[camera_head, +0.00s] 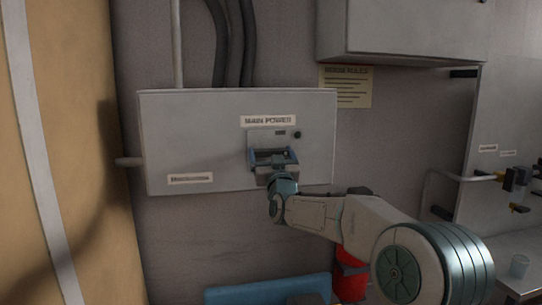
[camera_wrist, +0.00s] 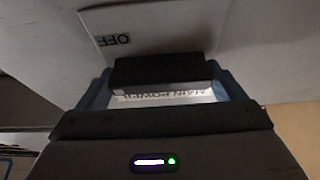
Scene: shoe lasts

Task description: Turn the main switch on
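The main switch is on a grey power box (camera_head: 215,150) with a "MAIN POWER" label (camera_head: 268,121), on the wall in the head view. My gripper (camera_head: 272,156) is at the switch, below that label, and hides most of it. In the wrist view, the dark switch handle (camera_wrist: 163,73) lies across between the two blue fingers of my gripper (camera_wrist: 163,88). The fingers are wide apart, one by each end of the handle; firm contact is not clear. An upside-down "OFF" label (camera_wrist: 113,40) shows beside the handle.
Cables (camera_head: 232,45) run up from the box. A yellow notice (camera_head: 346,87) hangs to its right, under a grey cabinet (camera_head: 405,28). A red object (camera_head: 350,283) and a blue object (camera_head: 268,290) are below. A counter with a glass (camera_head: 519,266) is at right.

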